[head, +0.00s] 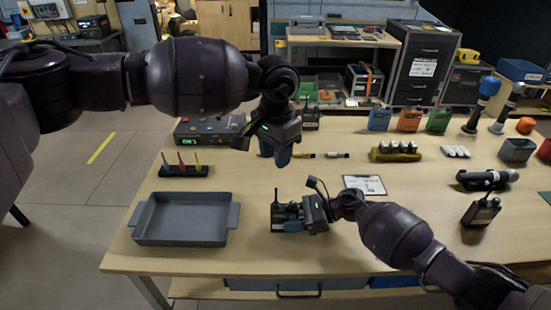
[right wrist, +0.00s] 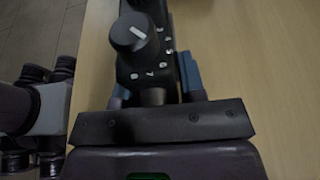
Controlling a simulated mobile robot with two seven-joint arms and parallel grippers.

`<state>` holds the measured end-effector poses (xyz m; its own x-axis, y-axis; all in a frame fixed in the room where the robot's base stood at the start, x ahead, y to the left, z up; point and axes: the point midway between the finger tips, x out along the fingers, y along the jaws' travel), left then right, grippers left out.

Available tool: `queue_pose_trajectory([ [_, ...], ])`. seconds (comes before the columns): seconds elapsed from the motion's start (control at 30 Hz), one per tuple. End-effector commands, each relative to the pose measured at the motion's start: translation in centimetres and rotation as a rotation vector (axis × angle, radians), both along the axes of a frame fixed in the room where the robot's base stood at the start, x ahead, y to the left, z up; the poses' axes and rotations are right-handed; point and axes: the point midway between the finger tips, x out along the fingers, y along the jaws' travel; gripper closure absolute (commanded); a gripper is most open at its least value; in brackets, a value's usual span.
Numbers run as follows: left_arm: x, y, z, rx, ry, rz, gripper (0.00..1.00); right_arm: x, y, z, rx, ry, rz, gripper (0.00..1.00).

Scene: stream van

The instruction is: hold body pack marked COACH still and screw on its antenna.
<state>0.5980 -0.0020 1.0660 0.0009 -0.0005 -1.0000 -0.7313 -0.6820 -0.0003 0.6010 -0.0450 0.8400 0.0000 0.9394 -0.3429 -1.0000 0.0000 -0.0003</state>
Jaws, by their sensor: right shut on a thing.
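A dark body pack (head: 279,212) stands on the table right of the grey tray, with a short stub on top. My right gripper (head: 294,224) is shut on it from the right. In the right wrist view the pack (right wrist: 140,50) shows a round knob and a numbered scale between the blue fingers. No COACH marking can be read. Antennas with grey, red and yellow tips stand in a black rack (head: 183,171) at the table's left. My left gripper (head: 283,157) hangs above the table behind the pack, pointing down; its finger opening is unclear. A second dark pack (head: 482,212) stands at the right.
An empty grey tray (head: 185,240) lies at the front left. A clipboard (head: 365,185) lies behind my right arm. A black flashlight-like tool (head: 487,179) lies at the right. Coloured containers (head: 409,119) line the back.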

Motion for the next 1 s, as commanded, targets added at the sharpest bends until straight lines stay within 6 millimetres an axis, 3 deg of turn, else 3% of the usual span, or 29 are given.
queue_pose_trajectory([
  [0.07,0.0,0.0,0.0,0.000,0.000,0.000,0.64,0.0,0.0,-0.1,-0.001,0.001,0.000,0.93],
  [0.1,0.0,0.0,0.0,0.000,0.000,0.000,0.64,0.0,0.0,-0.1,-0.001,0.001,0.000,0.60],
  [0.3,0.0,0.0,0.0,0.000,0.000,0.000,0.64,0.0,0.0,0.0,-0.001,0.000,0.000,0.33],
  [0.67,0.0,0.0,-0.1,0.000,0.000,0.000,0.64,0.0,-0.6,0.1,-0.001,0.000,-0.001,0.33],
  [1.0,0.0,0.0,0.0,0.000,0.000,0.000,0.64,0.0,-6.0,2.1,-0.003,0.000,-0.002,0.33],
])
